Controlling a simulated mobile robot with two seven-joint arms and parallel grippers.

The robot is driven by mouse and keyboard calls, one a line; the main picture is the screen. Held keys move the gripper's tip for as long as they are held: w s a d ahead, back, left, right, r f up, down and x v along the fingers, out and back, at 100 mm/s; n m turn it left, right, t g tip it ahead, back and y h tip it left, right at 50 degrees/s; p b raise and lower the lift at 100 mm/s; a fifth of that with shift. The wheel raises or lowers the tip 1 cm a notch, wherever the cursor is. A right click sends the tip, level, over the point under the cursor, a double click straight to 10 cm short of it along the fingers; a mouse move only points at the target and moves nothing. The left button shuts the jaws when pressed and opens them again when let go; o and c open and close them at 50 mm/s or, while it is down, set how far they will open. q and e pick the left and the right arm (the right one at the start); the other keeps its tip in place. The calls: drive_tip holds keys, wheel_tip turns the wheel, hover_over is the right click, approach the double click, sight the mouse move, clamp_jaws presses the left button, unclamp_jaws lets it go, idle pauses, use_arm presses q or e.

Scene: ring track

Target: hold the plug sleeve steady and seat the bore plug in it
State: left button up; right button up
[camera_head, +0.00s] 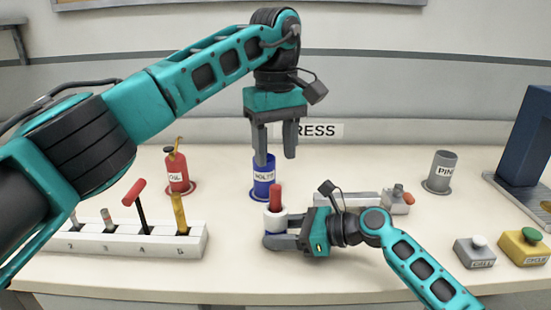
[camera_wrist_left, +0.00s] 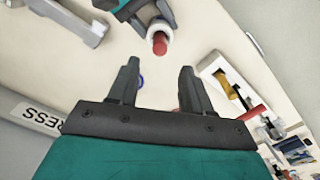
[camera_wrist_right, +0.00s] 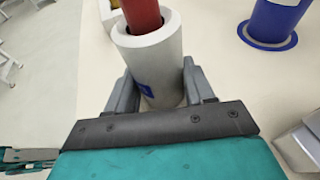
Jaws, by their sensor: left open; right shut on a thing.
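The plug sleeve (camera_head: 273,222) is a white upright cylinder with a blue patch, standing at the front middle of the table. The red bore plug (camera_head: 275,196) stands upright in its top, with a good length showing above the rim; its depth inside is hidden. Both show in the right wrist view, the sleeve (camera_wrist_right: 152,62) and the plug (camera_wrist_right: 142,14). My right gripper (camera_head: 285,240) is shut on the sleeve from the right, a finger on each side. My left gripper (camera_head: 275,153) is open and empty, pointing down, above and behind the plug; its wrist view shows the plug (camera_wrist_left: 160,43) beyond the fingertips.
A blue labelled canister (camera_head: 264,178) stands just behind the sleeve. A white tool rack (camera_head: 100,240) and a red oil can (camera_head: 177,172) are left. A grey fixture (camera_head: 370,202), a grey PIN canister (camera_head: 441,172), button boxes (camera_head: 475,252) and a blue machine (camera_head: 530,135) are right.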

use_arm(q)
wheel_tip(320, 180, up, 6)
idle(0.5)
use_arm(e)
drive_tip(key=o, duration=0.9)
